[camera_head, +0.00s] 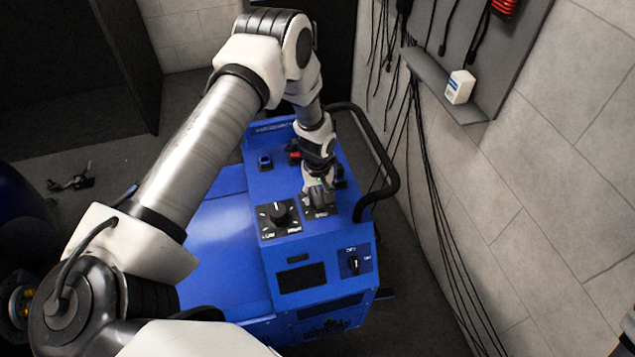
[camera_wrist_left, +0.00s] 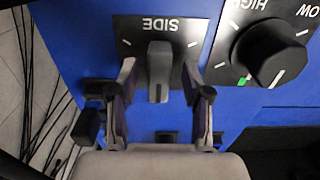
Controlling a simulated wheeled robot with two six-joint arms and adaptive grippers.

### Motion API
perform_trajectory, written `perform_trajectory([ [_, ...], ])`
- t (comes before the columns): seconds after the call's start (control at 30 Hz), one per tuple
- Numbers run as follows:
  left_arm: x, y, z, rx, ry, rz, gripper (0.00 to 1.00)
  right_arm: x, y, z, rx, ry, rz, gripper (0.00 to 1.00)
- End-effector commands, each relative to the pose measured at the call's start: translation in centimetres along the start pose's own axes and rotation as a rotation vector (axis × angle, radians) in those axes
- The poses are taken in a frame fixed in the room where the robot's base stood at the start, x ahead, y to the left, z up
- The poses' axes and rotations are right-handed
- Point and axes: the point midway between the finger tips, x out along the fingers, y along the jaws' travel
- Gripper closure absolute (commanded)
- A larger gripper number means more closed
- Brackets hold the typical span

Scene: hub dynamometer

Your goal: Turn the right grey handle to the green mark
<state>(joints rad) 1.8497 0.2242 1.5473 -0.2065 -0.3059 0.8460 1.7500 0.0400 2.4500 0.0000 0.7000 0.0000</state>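The grey handle (camera_wrist_left: 160,70) stands on a black plate lettered SIDE (camera_wrist_left: 188,22), on the blue machine. In the wrist view it points straight up and down the picture. My left gripper (camera_wrist_left: 159,78) is open, with one finger on each side of the handle and a visible gap on both sides. In the head view my left gripper (camera_head: 318,196) comes down over this plate and largely hides the handle. I see no green mark on the SIDE plate; the fingers cover part of it.
A black round knob (camera_head: 279,213) sits left of the gripper; its plate has a green mark (camera_wrist_left: 243,82) in the wrist view. A small black switch (camera_head: 354,263) is on the machine's front. A black rail (camera_head: 390,185) and hanging cables (camera_head: 440,215) are at the right.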

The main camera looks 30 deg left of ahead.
Motion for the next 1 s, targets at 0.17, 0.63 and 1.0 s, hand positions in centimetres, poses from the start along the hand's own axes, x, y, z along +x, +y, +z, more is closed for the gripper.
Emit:
perform_trajectory([
  [0.17,-0.2,0.1,-0.1,0.000,0.002,0.002,0.52,0.0,0.0,0.0,0.000,0.000,0.000,0.60],
  [0.63,-9.5,0.1,-0.1,0.000,0.003,0.004,0.52,0.0,0.0,0.0,0.000,0.000,0.000,0.60],
  [1.0,-12.0,0.0,-0.1,0.000,0.000,0.001,0.52,0.0,0.0,0.0,0.000,0.000,0.000,0.60],
])
